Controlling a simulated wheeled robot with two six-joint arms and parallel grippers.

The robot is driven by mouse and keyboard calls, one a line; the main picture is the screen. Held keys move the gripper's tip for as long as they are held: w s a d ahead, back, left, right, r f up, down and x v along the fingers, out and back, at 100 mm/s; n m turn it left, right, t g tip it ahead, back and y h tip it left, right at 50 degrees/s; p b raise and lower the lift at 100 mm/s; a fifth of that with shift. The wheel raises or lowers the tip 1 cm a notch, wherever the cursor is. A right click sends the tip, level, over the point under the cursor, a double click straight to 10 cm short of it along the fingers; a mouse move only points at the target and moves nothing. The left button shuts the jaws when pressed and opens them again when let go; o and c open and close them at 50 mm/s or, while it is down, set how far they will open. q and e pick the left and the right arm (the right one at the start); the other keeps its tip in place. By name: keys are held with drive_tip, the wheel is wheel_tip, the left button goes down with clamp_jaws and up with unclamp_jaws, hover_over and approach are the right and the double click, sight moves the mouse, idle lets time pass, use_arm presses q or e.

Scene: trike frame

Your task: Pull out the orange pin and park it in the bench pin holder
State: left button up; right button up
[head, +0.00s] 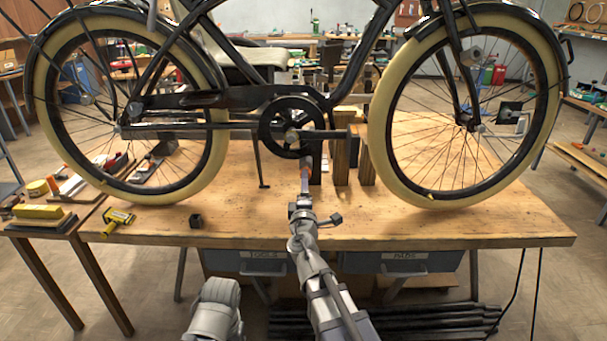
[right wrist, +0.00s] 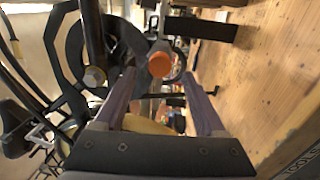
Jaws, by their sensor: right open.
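The orange pin (right wrist: 159,64) shows its round end in the right wrist view, beside the bicycle's crank area. My right gripper (right wrist: 160,76) is open, with one finger on each side of the pin in that view; I cannot tell how far beyond the fingertips the pin is. In the head view my right gripper (head: 305,178) points at the frame just below the chainring (head: 291,126), and I cannot make out the pin there. A small black block (head: 196,221) on the bench front may be the pin holder.
The bicycle stands over the wooden bench (head: 480,232), with wooden blocks (head: 341,160) behind the crank. A yellow tool (head: 117,221) lies left of the black block. The bench front right of my right arm is clear.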

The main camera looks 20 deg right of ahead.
sight(306, 166)
drive_tip(key=shift+p+x, duration=0.45)
drive_tip(key=shift+x, duration=4.1)
clamp_jaws()
drive_tip(key=shift+o, duration=2.2)
unclamp_jaws()
drive_tip(key=shift+s, duration=0.1)
